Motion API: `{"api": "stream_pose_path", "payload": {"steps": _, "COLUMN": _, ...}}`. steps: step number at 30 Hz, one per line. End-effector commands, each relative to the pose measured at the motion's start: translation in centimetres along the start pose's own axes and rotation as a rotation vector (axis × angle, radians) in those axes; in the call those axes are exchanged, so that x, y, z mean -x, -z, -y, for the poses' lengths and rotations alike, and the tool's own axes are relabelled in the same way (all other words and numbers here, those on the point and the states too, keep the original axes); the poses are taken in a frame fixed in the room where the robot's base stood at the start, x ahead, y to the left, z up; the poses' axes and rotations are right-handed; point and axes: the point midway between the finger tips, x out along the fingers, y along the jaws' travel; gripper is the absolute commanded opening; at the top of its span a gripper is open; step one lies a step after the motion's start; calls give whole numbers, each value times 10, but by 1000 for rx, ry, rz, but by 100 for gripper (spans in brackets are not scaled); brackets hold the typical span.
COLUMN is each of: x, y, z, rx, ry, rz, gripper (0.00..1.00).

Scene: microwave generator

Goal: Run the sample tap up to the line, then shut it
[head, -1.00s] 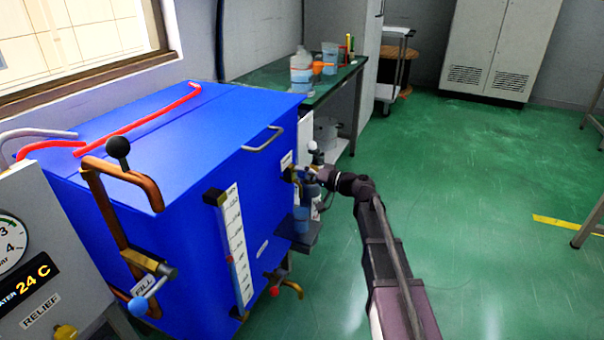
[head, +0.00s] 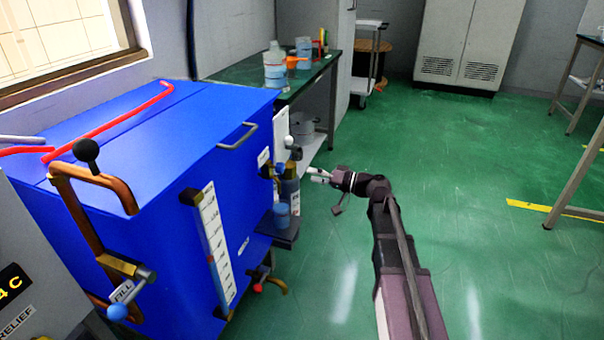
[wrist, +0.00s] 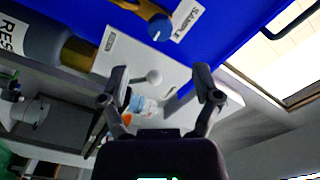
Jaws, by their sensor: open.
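The brass sample tap (head: 268,171) sticks out of the side of the blue tank (head: 150,150). In the wrist view the tap (wrist: 138,8) has a blue end (wrist: 160,27) beside a SAMPLE label (wrist: 186,20). Below it in the head view, a cup with blue contents (head: 281,214) stands on a small dark shelf (head: 278,236). The cup's line, any flow and whether the tap is shut cannot be made out. My gripper (head: 316,175) is open and empty, to the right of the tap and clear of it. Its spread fingers show in the wrist view (wrist: 162,85).
A dark labelled cylinder (wrist: 30,42) stands beside the tap. A white panel (wrist: 125,60) carries a white ball knob (wrist: 153,77). A green bench (head: 235,84) with bottles is behind. A red-handled drain tap (head: 262,284) juts out low. Open green floor (head: 450,180) lies right.

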Motion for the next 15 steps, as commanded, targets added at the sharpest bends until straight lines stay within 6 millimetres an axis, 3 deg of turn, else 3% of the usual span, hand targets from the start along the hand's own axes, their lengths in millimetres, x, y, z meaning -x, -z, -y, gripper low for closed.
{"api": "stream_pose_path", "payload": {"steps": 6, "x": 11, "y": 0, "z": 0, "rx": 0, "ry": 0, "rz": 0, "gripper": 81}}
{"api": "stream_pose_path", "payload": {"steps": 15, "x": 12, "y": 0, "z": 0, "rx": 0, "ry": 0, "rz": 0, "gripper": 81}}
